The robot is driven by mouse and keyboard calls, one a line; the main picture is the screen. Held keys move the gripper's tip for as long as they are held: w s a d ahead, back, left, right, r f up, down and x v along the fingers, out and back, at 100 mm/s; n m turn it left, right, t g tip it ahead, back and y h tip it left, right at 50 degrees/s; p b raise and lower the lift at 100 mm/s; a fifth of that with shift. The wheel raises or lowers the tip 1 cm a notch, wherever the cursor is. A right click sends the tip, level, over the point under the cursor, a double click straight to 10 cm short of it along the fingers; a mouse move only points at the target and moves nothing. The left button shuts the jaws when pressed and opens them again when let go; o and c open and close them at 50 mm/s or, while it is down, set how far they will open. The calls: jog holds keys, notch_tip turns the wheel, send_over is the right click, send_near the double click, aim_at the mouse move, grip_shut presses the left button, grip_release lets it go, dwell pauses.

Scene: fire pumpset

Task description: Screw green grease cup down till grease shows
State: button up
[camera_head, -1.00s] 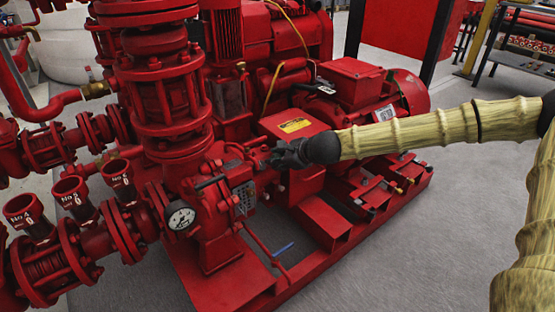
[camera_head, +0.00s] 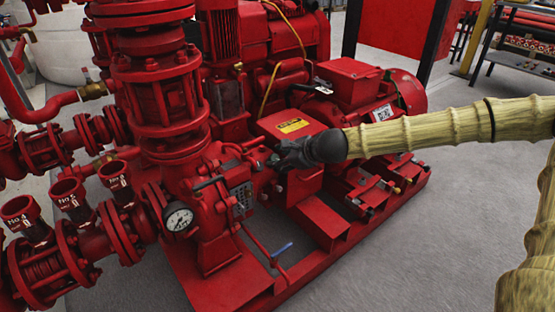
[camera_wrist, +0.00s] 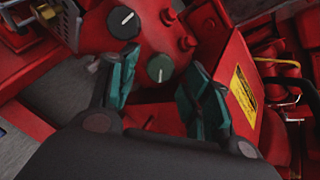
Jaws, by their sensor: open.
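The green grease cup (camera_wrist: 160,68) shows in the wrist view as a round, dull green cap with a pale mark, on the red pump housing. My gripper (camera_wrist: 152,88) is open, its two teal-looking fingers spread to the left and right below the cup. The cup sits just beyond the gap between the fingertips, and I see no contact. In the head view my gripper (camera_head: 277,160) is at the pump's shaft end, and it hides the cup there.
A black cap (camera_wrist: 123,23) with a white mark sits up and left of the green one. A red box with a yellow label (camera_wrist: 243,95) stands close to the right finger. A pressure gauge (camera_head: 179,219) and a blue-handled valve (camera_head: 282,249) are nearby.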

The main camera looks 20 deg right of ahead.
jog(key=shift+v, duration=2.55)
jog(key=shift+s+f, duration=0.1)
jog(key=shift+f, duration=0.1)
